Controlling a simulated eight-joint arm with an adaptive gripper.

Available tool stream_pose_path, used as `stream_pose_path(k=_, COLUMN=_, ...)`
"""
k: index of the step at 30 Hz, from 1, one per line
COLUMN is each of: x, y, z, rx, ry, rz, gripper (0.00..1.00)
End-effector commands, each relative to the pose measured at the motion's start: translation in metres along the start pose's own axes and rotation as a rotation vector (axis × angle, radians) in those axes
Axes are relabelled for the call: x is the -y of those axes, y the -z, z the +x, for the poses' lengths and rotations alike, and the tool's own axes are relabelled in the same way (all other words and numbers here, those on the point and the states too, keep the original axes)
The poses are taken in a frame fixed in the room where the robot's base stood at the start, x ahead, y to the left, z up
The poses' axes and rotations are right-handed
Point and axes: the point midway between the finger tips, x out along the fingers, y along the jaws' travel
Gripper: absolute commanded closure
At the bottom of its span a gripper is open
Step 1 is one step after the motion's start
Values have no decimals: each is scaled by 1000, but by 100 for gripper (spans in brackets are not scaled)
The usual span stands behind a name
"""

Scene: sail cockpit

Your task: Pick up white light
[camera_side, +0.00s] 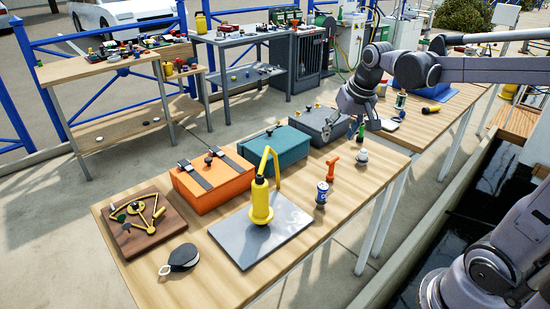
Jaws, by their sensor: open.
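A small white object (361,158), which looks like the white light, stands on the near wooden table by its back right edge. My gripper (347,131) hangs above and behind it, fingers pointing down, near the grey case. The gripper is open, and I see nothing between its fingers. It is apart from the white object in the picture; the exact gap is hard to judge.
An orange F-shaped part (332,166) and a blue can (322,192) stand left of the white object. A yellow pump (261,203) stands on a grey plate (238,241). Orange (205,200), teal (290,158) and grey (306,117) cases line the back. The front right tabletop is clear.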

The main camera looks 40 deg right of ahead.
Motion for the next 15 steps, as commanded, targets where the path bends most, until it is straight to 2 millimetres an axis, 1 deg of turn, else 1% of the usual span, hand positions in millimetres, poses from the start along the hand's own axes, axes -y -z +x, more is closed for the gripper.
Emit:
stream_pose_path(k=1, x=-10, y=16, z=6, rx=19, ry=-15, rz=46, gripper=45)
stream_pose_path(k=6, x=-43, y=55, z=29, rx=86, ry=-60, rz=192, gripper=45)
stream_pose_path(k=11, x=-80, y=86, z=56, rx=147, ry=-100, rz=330, gripper=45)
stream_pose_path(k=15, x=-118, y=106, z=83, rx=201, ry=-135, rz=452, gripper=45)
